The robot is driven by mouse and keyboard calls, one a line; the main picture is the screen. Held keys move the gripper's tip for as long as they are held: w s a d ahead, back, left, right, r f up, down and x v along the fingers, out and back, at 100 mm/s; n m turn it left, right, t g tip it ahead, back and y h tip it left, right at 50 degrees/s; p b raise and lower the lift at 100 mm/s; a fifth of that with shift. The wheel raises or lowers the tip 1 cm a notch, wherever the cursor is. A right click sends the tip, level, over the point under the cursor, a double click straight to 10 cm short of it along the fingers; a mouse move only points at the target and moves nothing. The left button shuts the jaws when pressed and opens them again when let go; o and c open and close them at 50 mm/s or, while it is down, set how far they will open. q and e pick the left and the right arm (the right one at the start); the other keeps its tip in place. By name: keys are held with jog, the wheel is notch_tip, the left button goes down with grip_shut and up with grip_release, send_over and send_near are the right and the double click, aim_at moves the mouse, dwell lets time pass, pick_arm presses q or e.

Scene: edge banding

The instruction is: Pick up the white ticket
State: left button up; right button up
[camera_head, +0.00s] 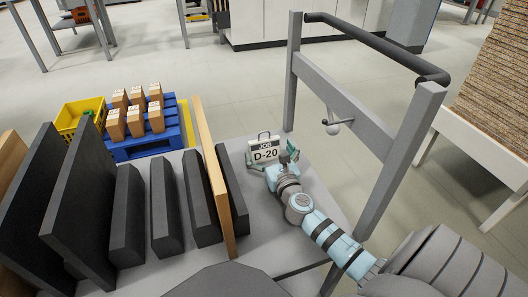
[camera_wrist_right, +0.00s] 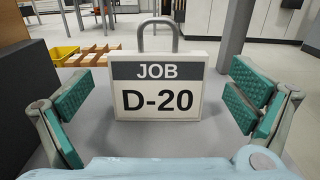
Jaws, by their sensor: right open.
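The white ticket (camera_head: 266,151) stands upright on the grey table top, near its far edge. It has a dark "JOB" band, the text "D-20" and a grey loop handle on top. It also fills the middle of the right wrist view (camera_wrist_right: 157,88). My right gripper (camera_head: 272,162) is open around the ticket's near side. In the right wrist view its green-padded fingers (camera_wrist_right: 160,105) stand wide apart to the left and right of the ticket, with a gap on both sides. My left gripper is not in view.
Dark panels (camera_head: 127,215) and a tan board (camera_head: 216,190) stand upright left of the ticket. Beyond the table are a blue pallet (camera_head: 150,146) with several brown boxes and a yellow crate (camera_head: 70,121). A grey frame (camera_head: 340,85) rises on the right, close to my right arm.

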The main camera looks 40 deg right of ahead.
aim_at(265, 144)
jog(key=b+x, duration=0.1)
jog(key=x, duration=0.3)
jog(key=shift+a, duration=0.1)
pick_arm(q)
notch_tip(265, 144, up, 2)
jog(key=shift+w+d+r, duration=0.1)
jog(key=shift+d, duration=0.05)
pick_arm(e)
jog(key=shift+r, duration=0.15)
jog(key=c, duration=0.8)
jog(key=shift+o, duration=0.2)
